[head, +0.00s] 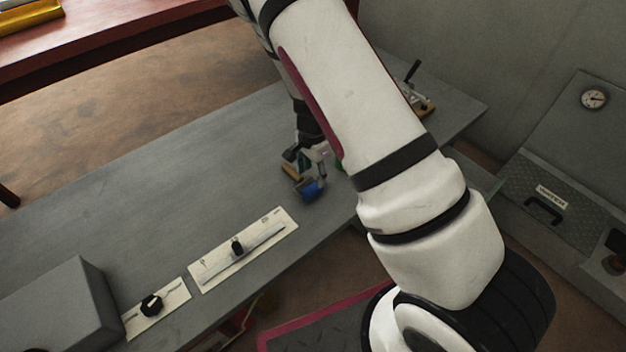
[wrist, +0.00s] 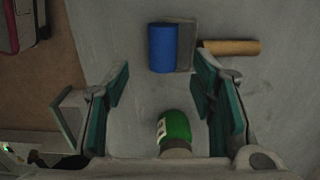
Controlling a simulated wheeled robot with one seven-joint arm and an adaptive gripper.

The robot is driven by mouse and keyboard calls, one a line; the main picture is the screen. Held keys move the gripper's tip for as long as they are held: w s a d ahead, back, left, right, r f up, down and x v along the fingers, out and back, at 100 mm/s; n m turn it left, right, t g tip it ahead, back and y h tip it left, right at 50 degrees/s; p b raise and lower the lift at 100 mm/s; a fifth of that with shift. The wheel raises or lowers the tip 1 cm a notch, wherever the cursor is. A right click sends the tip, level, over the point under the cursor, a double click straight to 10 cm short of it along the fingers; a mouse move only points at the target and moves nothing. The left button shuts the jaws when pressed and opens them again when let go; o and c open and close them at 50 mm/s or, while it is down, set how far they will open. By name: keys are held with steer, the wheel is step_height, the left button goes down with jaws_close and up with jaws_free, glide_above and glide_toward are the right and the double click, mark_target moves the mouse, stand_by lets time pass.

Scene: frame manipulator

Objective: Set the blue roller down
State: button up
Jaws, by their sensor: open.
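The blue roller (wrist: 163,48) lies on the grey bench top in the wrist view, with a grey frame at its right side and a tan handle (wrist: 232,47) reaching to the right. It also shows in the head view (head: 312,189), near the bench's front edge and just beside my gripper (head: 305,160). In the wrist view my gripper (wrist: 163,100) is open, its two teal-padded fingers spread wide. My arm hides part of the bench in the head view.
A green bottle-like thing (wrist: 175,128) shows between the finger bases in the wrist view. On the bench are a slider panel (head: 243,249), a knob panel (head: 156,308) and a grey box (head: 58,306). A clamp-like device (head: 417,95) stands at the far right. The bench's left middle is clear.

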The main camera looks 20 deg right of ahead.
steer(key=s+a+r+n+y, duration=0.15)
steer(key=s+r, duration=0.25)
steer(key=r, duration=0.6)
steer(key=s+a+r+n+y+p, duration=0.1)
steer(key=s+a+r+n, duration=0.25)
steer(key=r, duration=0.55)
steer(key=s+a+r+n+y, duration=0.15)
steer(key=s+r, duration=0.35)
steer(key=r, duration=0.5)
steer(key=s+d+r+n+h, duration=0.2)
steer(key=s+r+n, duration=0.2)
steer(key=s, duration=0.7)
steer(key=s+d+r+n+h, duration=0.2)
steer(key=s+d+r+n, duration=0.1)
steer(key=s, duration=0.8)
steer(key=shift+s+r+n+t, duration=0.25)
steer(key=shift+r+n+t, duration=0.15)
steer(key=shift+r, duration=0.2)
